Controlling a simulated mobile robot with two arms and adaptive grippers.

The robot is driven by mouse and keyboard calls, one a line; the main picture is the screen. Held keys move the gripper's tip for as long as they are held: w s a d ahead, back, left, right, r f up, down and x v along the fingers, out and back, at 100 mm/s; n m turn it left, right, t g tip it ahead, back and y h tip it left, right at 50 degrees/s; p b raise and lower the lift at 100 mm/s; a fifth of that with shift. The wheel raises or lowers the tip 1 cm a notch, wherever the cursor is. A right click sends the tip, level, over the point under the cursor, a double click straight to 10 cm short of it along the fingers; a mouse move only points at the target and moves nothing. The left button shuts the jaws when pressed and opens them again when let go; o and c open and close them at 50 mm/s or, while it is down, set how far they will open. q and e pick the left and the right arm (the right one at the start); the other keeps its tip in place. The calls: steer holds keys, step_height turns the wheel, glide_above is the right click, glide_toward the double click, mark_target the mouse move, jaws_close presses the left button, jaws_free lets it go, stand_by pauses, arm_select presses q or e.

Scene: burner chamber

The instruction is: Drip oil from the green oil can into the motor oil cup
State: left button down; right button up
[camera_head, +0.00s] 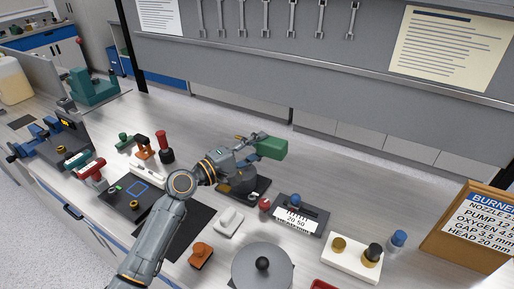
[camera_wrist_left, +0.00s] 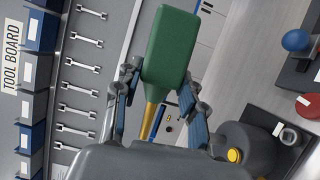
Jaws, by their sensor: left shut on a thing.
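My left gripper (camera_head: 256,146) is shut on the green oil can (camera_head: 271,147) and holds it above the bench. In the left wrist view the can (camera_wrist_left: 172,45) sits between the two fingers, with its brass spout (camera_wrist_left: 150,118) pointing down the picture toward my wrist. A dark rounded motor (camera_head: 240,185) stands on a black pad just below the gripper, partly hidden by my arm. In the left wrist view the motor (camera_wrist_left: 250,145) is at lower right, with a small yellow cup (camera_wrist_left: 234,155) on it, apart from the spout. My right gripper is not in view.
A gauge block with a blue knob (camera_head: 295,199) and a red-topped piece (camera_head: 265,204) stand right of the motor. A round grey lid (camera_head: 262,268) and a white tray (camera_head: 352,262) are nearer. Bench behind the can is clear.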

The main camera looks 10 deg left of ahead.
arm_select(q)
steer(key=shift+r, duration=0.15)
steer(key=shift+r+m+p, duration=0.2)
steer(key=shift+m+p, duration=0.1)
steer(key=shift+m, duration=0.1)
steer(key=shift+r+m+g+y+p, duration=0.25)
steer(key=shift+m+g+y+p, duration=0.25)
steer(key=shift+m+p, duration=0.65)
steer(key=shift+m+y+p, duration=0.3)
steer(key=shift+m+p, duration=0.05)
steer(key=shift+m, duration=0.2)
steer(key=shift+f, duration=0.15)
